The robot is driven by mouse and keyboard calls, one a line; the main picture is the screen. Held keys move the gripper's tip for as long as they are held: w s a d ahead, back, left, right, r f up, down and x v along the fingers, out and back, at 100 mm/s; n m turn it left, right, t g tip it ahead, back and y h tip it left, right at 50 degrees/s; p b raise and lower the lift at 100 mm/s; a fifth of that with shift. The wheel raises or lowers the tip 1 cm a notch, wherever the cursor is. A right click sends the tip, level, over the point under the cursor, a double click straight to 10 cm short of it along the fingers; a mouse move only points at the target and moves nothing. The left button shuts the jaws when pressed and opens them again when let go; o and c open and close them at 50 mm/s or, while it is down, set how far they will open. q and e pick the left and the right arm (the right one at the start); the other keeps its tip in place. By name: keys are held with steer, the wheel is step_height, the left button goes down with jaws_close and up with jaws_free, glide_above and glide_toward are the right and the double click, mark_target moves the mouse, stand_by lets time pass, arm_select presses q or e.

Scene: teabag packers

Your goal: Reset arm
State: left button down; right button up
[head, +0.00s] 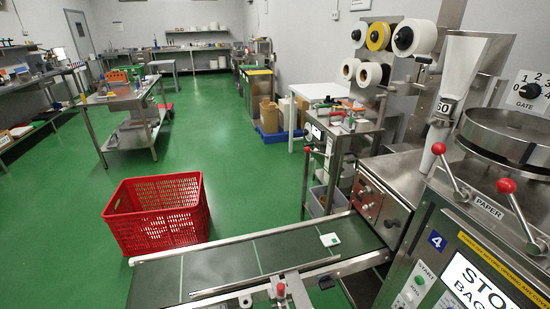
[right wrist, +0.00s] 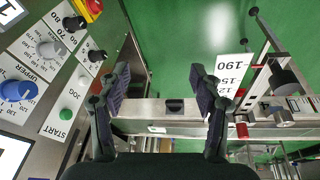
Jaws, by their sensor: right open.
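My right gripper (right wrist: 158,78) shows in the right wrist view with its two dark fingers spread wide apart. Nothing is between the fingertips. Behind the fingers are a metal rail (right wrist: 150,126) and green floor. Neither gripper shows in the head view, and my left gripper is in no view. A conveyor (head: 215,272) with a dark belt crosses the bottom of the head view. A small white packet (head: 330,240) with a green mark lies flat on its belt.
A packing machine (head: 433,240) with red-knobbed levers fills the right side. Its control panel (right wrist: 50,75) with several knobs is left of my right gripper. A red crate (head: 157,220) stands on the floor behind the conveyor. The green floor (head: 245,165) beyond is clear.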

steer(key=s+d+f+g+p, duration=0.1)
steer(key=s+f, duration=0.1)
steer(key=f, duration=1)
steer(key=s+d+f+p, duration=0.1)
steer(key=s+d+f, duration=0.1)
steer(key=f, duration=1)
steer(key=s+f+g+p, duration=0.1)
steer(key=s+f, duration=1.1)
steer(key=s, duration=0.5)
steer(key=shift+s+d+m, duration=0.15)
steer(key=shift+d+m, duration=0.2)
steer(key=shift+m, duration=0.05)
